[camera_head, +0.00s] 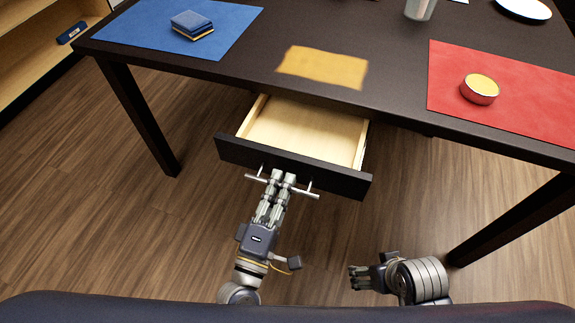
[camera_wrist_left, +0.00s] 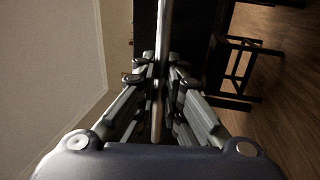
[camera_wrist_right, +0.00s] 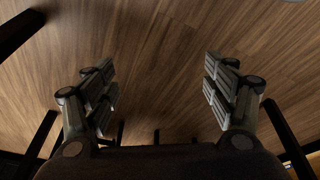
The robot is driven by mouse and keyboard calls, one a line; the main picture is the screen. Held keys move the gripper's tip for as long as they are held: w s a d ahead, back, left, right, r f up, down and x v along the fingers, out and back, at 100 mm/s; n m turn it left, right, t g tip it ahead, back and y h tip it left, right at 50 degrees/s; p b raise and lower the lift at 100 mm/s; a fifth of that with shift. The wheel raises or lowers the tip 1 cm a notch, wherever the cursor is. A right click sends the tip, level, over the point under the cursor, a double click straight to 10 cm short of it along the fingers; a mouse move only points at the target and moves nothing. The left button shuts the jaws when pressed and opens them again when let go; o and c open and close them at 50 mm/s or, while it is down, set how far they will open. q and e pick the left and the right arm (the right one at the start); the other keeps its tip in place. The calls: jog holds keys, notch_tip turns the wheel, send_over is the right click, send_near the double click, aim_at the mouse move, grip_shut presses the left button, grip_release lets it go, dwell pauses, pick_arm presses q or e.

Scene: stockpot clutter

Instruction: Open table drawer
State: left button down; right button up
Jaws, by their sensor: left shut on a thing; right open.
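The table drawer (camera_head: 300,133) is pulled partway out from under the dark table (camera_head: 370,95). It has a black front and a pale wooden inside that looks empty. My left gripper (camera_head: 278,178) is shut on the drawer's metal bar handle (camera_head: 303,191), near its middle. In the left wrist view the handle (camera_wrist_left: 164,30) runs between the closed fingers (camera_wrist_left: 158,80). My right gripper (camera_head: 356,276) is low at the front, apart from the drawer. In the right wrist view its fingers (camera_wrist_right: 158,92) are spread, with nothing between them.
On the tabletop are a blue mat (camera_head: 135,30) with blue stacked items (camera_head: 192,23), a yellow cloth (camera_head: 323,67), and a red mat (camera_head: 520,100) with a round red tin (camera_head: 480,90). Wooden shelving (camera_head: 30,60) stands at left. The floor before the drawer is clear.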

pick_arm(q)
jog(key=shift+r+v, duration=0.25)
jog(key=shift+v, duration=1)
jog(key=shift+r+v, duration=0.2)
jog(key=shift+v, duration=1)
pick_arm(e)
jog(key=shift+x, duration=0.85)
jog(key=shift+s, duration=0.1)
pick_arm(q)
jog(key=c, duration=1.7)
grip_release()
jog(key=v, duration=1.2)
